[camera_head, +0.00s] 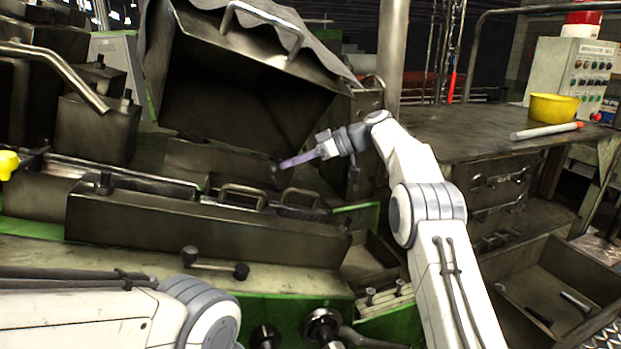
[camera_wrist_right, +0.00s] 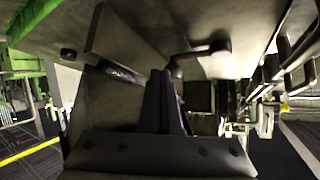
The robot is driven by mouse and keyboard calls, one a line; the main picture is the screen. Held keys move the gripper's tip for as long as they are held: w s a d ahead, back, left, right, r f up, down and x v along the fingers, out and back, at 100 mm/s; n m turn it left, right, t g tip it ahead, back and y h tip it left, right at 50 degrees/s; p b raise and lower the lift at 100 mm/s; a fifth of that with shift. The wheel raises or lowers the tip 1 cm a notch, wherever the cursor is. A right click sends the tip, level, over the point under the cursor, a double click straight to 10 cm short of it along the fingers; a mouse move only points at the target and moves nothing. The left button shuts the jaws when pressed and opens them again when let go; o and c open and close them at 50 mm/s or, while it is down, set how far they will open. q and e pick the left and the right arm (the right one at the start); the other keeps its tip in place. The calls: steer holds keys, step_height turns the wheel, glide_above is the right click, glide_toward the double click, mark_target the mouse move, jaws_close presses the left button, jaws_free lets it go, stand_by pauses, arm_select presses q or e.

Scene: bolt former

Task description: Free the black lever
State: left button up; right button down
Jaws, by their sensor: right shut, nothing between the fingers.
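My right gripper (camera_head: 284,163) reaches in from the right, in front of the open hooded bin. Its purple fingers are shut and empty; they also show in the wrist view (camera_wrist_right: 165,92). A dark lever (camera_wrist_right: 203,53) with a rounded end lies just beyond the fingertips in the wrist view. Whether they touch cannot be told. In the head view a small dark knob (camera_head: 278,172) sits beside the fingertips, its arm unclear. Another black-knobbed lever (camera_head: 215,263) lies on the front ledge, well apart from the gripper. My left gripper is out of view.
The open metal hood (camera_head: 185,80) stands behind the gripper. A long steel box with handles (camera_head: 150,215) lies in front. A workbench with a yellow bowl (camera_head: 553,108) and a pale rod (camera_head: 546,131) is at the right. An open drawer (camera_head: 545,285) is at lower right.

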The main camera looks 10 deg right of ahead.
steer(key=d+r+p, duration=0.4)
steer(key=d+p, duration=0.7)
steer(key=d, duration=0.2)
steer(key=shift+w, duration=0.4)
steer(key=shift+f, duration=0.1)
